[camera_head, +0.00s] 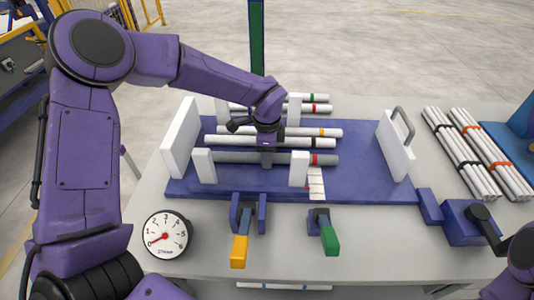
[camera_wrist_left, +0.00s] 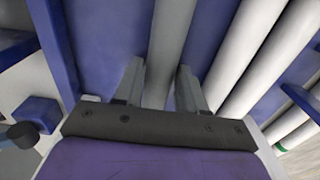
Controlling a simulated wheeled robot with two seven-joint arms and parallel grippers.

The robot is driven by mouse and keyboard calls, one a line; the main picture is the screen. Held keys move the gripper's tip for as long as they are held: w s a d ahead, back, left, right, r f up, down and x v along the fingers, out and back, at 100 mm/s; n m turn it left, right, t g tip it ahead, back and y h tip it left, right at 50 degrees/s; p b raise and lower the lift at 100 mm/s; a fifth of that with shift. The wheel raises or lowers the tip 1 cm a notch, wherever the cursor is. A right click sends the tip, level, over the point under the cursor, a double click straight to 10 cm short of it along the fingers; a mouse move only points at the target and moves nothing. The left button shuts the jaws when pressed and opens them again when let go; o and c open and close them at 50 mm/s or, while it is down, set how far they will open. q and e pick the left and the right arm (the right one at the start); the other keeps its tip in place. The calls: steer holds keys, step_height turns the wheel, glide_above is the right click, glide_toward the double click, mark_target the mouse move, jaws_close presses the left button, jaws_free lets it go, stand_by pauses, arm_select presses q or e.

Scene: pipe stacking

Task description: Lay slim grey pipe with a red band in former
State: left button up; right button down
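The slim grey pipe with a red band (camera_head: 232,156) lies level across the front of the blue former (camera_head: 360,181), behind its two white front posts. The red band (camera_head: 314,159) is near the pipe's right end. My left gripper (camera_head: 267,160) reaches down over the pipe's middle. In the left wrist view the grey pipe (camera_wrist_left: 174,30) runs between the two fingers (camera_wrist_left: 160,88), which appear close against both sides. Whether the pipe rests fully on the former is hidden. Only part of my right arm shows at the lower right; its gripper is out of view.
White pipes (camera_head: 205,141) lie just behind the grey one, one with an orange band. More banded pipes lie farther back. White end plates (camera_head: 181,138) (camera_head: 393,148) flank the former. Yellow (camera_head: 239,250) and green (camera_head: 330,240) handled clamps and a dial gauge (camera_head: 167,234) stand in front.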

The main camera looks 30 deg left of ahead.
arm_select(q)
steer(key=shift+o, duration=1)
steer(key=shift+r, duration=0.2)
step_height(320, 180, up, 12)
